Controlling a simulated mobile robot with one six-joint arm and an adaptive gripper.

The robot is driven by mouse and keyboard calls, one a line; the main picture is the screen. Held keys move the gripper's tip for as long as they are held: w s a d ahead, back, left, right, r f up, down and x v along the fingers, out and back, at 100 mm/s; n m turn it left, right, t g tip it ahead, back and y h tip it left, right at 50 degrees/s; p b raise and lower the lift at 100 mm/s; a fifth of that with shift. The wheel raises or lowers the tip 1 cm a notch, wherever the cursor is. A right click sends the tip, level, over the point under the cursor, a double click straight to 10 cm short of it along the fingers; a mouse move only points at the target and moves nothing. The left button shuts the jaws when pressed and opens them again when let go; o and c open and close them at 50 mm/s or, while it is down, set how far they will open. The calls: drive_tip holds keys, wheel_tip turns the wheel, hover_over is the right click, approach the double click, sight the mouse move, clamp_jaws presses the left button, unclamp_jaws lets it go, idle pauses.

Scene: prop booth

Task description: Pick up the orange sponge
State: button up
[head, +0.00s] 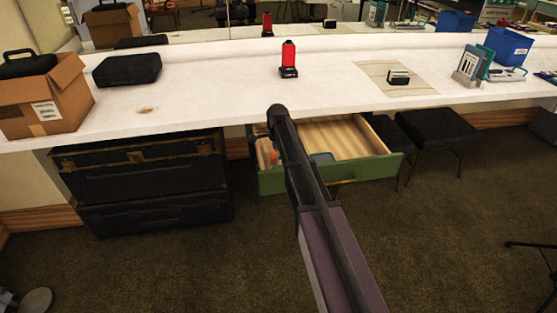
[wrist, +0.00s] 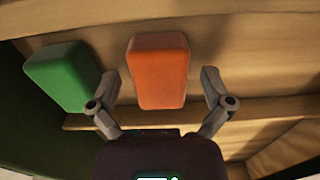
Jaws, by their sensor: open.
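The orange sponge (wrist: 158,71) lies on the wooden floor of the open drawer, in the middle of the wrist view. My gripper (wrist: 165,88) is open, with one finger on each side of the sponge's near part; I cannot tell if they touch it. In the head view, a bit of orange (head: 274,158) shows inside the drawer at its left end, and my arm hides part of the drawer. My gripper's fingers are not visible in the head view.
A green block (wrist: 63,76) lies left of the sponge. The green-fronted drawer (head: 355,170) hangs open under the white counter (head: 215,95). A wooden divider (wrist: 260,110) crosses the drawer close to my fingers. Black trunks (head: 145,180) stand left of it, stools (head: 437,126) right.

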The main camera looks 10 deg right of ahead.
idle(0.4)
drive_tip(key=c, duration=1)
drive_tip(key=shift+r, duration=0.1)
wheel_tip(320, 180, up, 10)
drive_tip(key=p, duration=1)
